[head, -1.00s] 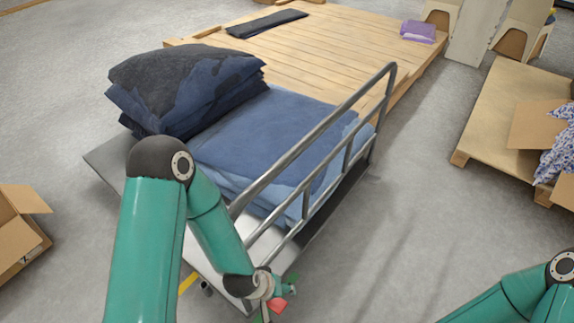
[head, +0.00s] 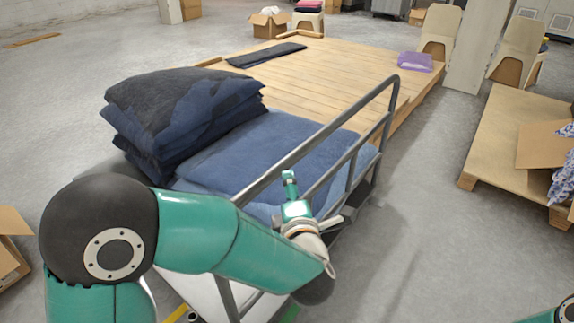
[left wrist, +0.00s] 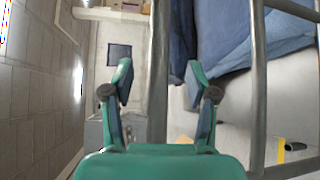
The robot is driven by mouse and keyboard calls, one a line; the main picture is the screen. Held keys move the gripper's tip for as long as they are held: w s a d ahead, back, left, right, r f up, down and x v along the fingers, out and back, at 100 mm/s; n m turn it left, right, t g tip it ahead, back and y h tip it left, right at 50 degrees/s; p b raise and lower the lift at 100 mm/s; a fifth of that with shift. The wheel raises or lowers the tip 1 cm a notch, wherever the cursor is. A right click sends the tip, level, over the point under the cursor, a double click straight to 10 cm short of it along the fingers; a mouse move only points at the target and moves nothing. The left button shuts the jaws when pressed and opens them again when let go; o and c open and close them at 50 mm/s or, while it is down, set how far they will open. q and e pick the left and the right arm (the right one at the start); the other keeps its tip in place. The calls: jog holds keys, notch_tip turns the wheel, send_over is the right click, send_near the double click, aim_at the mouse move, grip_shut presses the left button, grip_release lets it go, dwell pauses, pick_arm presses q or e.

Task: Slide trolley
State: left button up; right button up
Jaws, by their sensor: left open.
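The trolley is a flat cart with a grey platform and a grey tubular handle rail (head: 318,138) on its right side. Folded dark and blue cloths (head: 180,115) are stacked on it. My left arm reaches across the trolley's near end. My left gripper (head: 289,180) is beside the rail, over the lighter blue cloth in the picture. In the left wrist view the gripper (left wrist: 159,72) is open, and a grey rail tube (left wrist: 159,40) runs between its fingers in the picture. I cannot tell whether they touch it. My right gripper is out of view.
A low wooden platform (head: 330,70) stands just beyond the trolley. A wooden pallet (head: 505,140) with an open cardboard box (head: 545,147) is at the right. Another cardboard box (head: 10,255) is at the left edge. Grey floor is clear between the trolley and the right pallet.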

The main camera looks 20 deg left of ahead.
aim_at(286, 165)
pick_arm(q)
jog(key=x, duration=1.1)
jog(key=shift+w+p, duration=0.15)
jog(key=shift+p, duration=0.25)
grip_shut()
jog(key=shift+f, duration=0.1)
jog(key=shift+d, duration=0.1)
